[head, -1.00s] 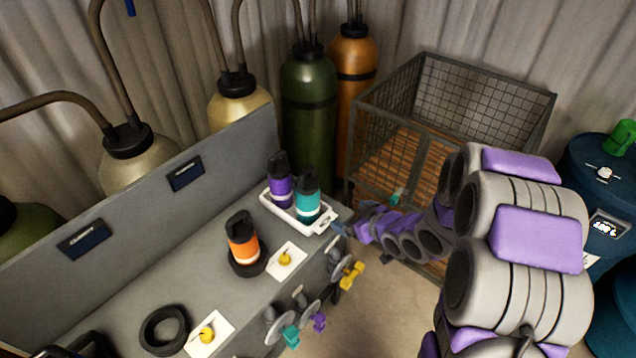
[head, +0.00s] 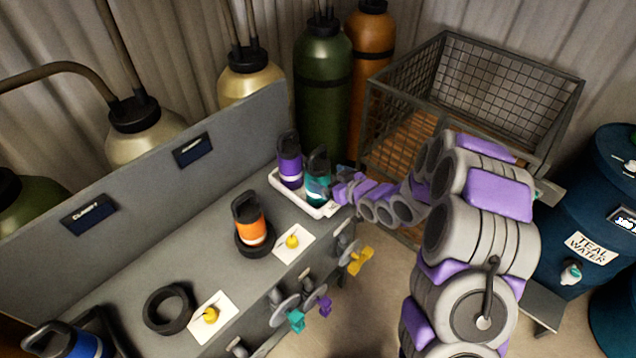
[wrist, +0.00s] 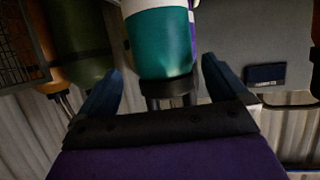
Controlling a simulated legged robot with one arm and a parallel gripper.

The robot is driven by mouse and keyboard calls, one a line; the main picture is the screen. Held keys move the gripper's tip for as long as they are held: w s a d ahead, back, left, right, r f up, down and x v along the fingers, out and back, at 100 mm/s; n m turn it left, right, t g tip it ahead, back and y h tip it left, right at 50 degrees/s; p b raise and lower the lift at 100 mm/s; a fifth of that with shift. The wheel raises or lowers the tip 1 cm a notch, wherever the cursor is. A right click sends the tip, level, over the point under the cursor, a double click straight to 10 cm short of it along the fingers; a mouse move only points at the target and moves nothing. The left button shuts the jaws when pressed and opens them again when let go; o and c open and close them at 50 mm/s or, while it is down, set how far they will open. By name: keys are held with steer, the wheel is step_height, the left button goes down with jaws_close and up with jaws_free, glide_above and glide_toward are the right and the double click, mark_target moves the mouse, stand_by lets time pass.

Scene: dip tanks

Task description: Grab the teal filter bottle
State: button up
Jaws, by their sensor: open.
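The teal filter bottle (head: 318,176) stands upright in a white tray (head: 320,211) at the far end of the grey bench. It has a black cap and a white band. A purple bottle (head: 289,160) stands beside it on the left in the same tray. My gripper (head: 336,188) is at the right side of the teal bottle. In the wrist view the teal bottle (wrist: 162,45) shows between the two blue fingers of my open gripper (wrist: 155,85). I cannot tell whether the fingers touch it.
An orange bottle (head: 250,222) stands in a black ring on the bench, with an empty black ring (head: 170,309) nearer. A blue bottle (head: 70,342) is at the lower left. Valve handles (head: 360,260) stick out from the bench front. A wire cage (head: 480,85) stands behind my arm.

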steer(key=b+x, duration=0.1)
steer(key=x, duration=0.5)
steer(key=shift+s+a+f+b, duration=0.15)
steer(key=shift+s+f+b, duration=0.05)
steer(key=shift+b, duration=0.2)
steer(key=c, duration=1.3)
steer(key=shift+r, duration=0.15)
